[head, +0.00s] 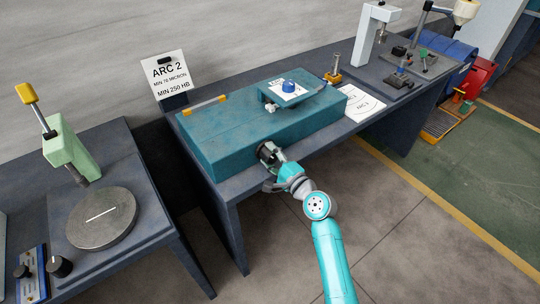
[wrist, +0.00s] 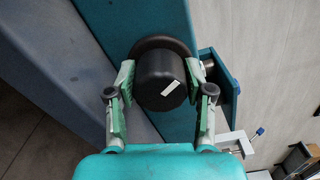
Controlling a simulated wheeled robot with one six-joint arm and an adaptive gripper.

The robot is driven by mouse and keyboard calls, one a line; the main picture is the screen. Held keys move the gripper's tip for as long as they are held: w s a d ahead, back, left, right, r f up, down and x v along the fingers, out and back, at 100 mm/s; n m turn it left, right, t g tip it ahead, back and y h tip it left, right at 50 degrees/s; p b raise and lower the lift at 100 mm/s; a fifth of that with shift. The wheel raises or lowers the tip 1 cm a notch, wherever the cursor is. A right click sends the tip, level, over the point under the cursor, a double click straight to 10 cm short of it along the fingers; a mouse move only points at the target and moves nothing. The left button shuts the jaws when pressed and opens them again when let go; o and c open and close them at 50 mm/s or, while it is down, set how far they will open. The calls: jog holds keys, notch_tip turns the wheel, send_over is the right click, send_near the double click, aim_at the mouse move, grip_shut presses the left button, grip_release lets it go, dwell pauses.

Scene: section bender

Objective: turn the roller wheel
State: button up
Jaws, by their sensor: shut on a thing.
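The roller wheel is a black round knob (wrist: 161,82) with a small white mark on its face and a wider dark rim behind it. It sits on the side of the teal machine body (head: 205,155), which stands on a dark table. In the wrist view my gripper (wrist: 162,88) has its two green-padded fingers on the left and right sides of the knob, shut on it. In the head view my gripper (head: 268,156) is at the machine's front face, and it mostly hides the knob.
A blue knob (head: 288,86) sits on a plate on top of the machine. A sign reading ARC 2 (head: 166,75) stands behind. A table with a round grey disc (head: 101,217) is at left. A paper sheet (head: 361,102) lies right of the machine. The floor in front is clear.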

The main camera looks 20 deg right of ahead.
jog(key=o, duration=1.2)
jog(key=shift+c, duration=0.2)
jog(key=v, duration=1.2)
jog(key=s+a+f+n+g+h, duration=0.1)
jog(key=s+f+n+h, duration=0.3)
jog(key=s, duration=0.7)
jog(key=s+a+f+n+g+h, duration=0.1)
jog(key=s+f+n+h, duration=0.1)
jog(key=s+f, duration=0.7)
jog(key=s+r+n, duration=0.5)
jog(key=s+n, duration=0.1)
jog(key=s, duration=0.5)
jog(key=s+a+r+n, duration=0.1)
jog(key=s+r+n, duration=0.4)
jog(key=s, duration=0.6)
jog(key=shift+a+r+n, duration=0.25)
jog(key=shift+r+n, duration=0.15)
jog(key=shift+r, duration=0.15)
